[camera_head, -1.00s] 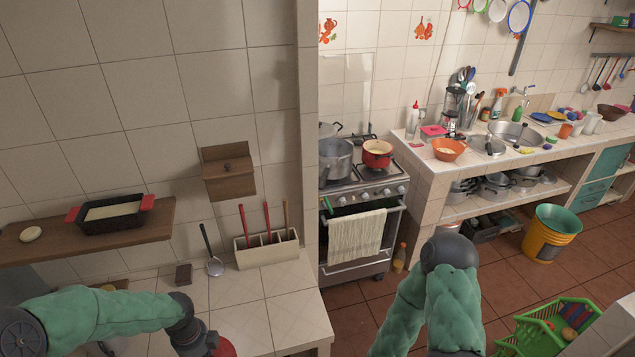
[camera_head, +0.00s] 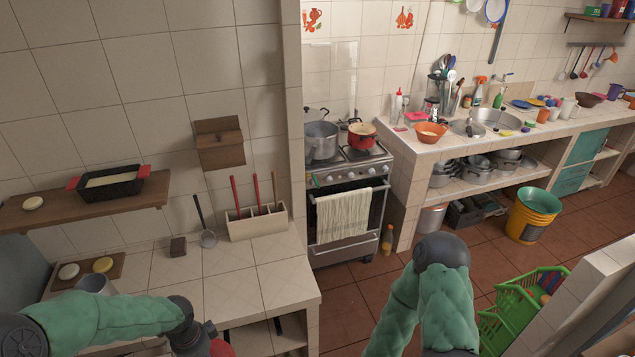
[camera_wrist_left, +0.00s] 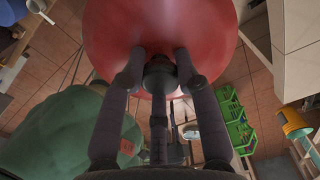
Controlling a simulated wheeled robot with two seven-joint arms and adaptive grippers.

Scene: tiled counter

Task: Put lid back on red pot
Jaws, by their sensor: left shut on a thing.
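The red pot (camera_head: 362,136) stands on the stove at the back, its top open and its pale inside showing. The red lid (camera_wrist_left: 160,25) fills the top of the left wrist view, with its dark knob between my fingers. My left gripper (camera_wrist_left: 160,72) is shut on that knob. In the head view only a bit of the lid (camera_head: 222,348) shows at the bottom edge, beside the left gripper (camera_head: 205,338), well apart from the pot. My right arm comes up from below at centre right; its gripper is out of sight.
A grey pot (camera_head: 321,141) stands left of the red pot on the stove (camera_head: 349,176). A towel (camera_head: 343,215) hangs on the oven front. A wall edge (camera_head: 291,120) separates the near counter (camera_head: 250,285) from the stove. Open floor (camera_head: 345,290) lies before the stove.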

